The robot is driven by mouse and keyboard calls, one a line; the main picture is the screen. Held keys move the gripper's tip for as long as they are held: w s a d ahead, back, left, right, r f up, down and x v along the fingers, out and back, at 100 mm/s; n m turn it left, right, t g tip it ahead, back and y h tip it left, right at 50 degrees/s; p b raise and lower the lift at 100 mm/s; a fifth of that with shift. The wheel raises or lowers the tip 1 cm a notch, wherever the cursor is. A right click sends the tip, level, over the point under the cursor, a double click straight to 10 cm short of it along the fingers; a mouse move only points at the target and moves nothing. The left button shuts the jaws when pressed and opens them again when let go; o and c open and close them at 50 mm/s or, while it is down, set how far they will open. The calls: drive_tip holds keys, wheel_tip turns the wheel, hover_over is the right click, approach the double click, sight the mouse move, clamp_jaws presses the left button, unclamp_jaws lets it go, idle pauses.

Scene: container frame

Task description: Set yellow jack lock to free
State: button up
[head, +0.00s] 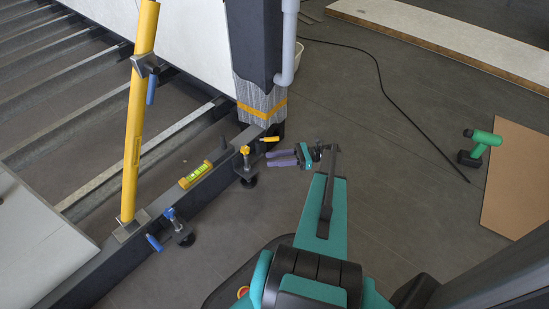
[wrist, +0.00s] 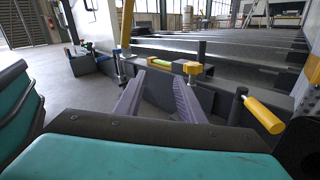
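The yellow jack (head: 245,165) stands at the outer side of the dark beam, with a yellow knob on top. A yellow handle (head: 270,139) on a dark lever sticks out beside the beam, near the post. In the wrist view the yellow handle (wrist: 265,116) lies roughly level at the right, joined to a dark upright pin. The yellow knob (wrist: 193,68) shows beyond my fingers. My gripper (head: 278,158) is just right of the jack in the head view. In the wrist view its two purple fingers (wrist: 156,88) are apart and empty, left of the handle and not touching it.
A blue-handled jack (head: 172,216) and a yellow prop (head: 135,125) stand along the beam. A spirit level (head: 195,175) lies on it. The dark post (head: 252,45) rises behind my gripper. A green drill (head: 483,142) is right; the floor between is mostly clear.

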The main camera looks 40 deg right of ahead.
clamp_jaws()
drive_tip(key=d+f+n+g+h, duration=0.1)
drive_tip(key=d+f+n+h, duration=0.2)
drive_tip(key=n, duration=0.9)
drive_tip(key=f+n+g+h, duration=0.1)
drive_tip(key=f+n+h, duration=0.3)
drive_tip(key=n, duration=0.7)
drive_tip(key=d+r+n+g+h+p, duration=0.1)
drive_tip(key=d+r+n+h, duration=0.2)
drive_tip(key=r+n+h, duration=0.4)
drive_tip(key=shift+w+d+r+n+g, duration=0.15)
drive_tip(key=shift+w+r+n+g, duration=0.25)
drive_tip(key=shift+r+n, duration=3.05)
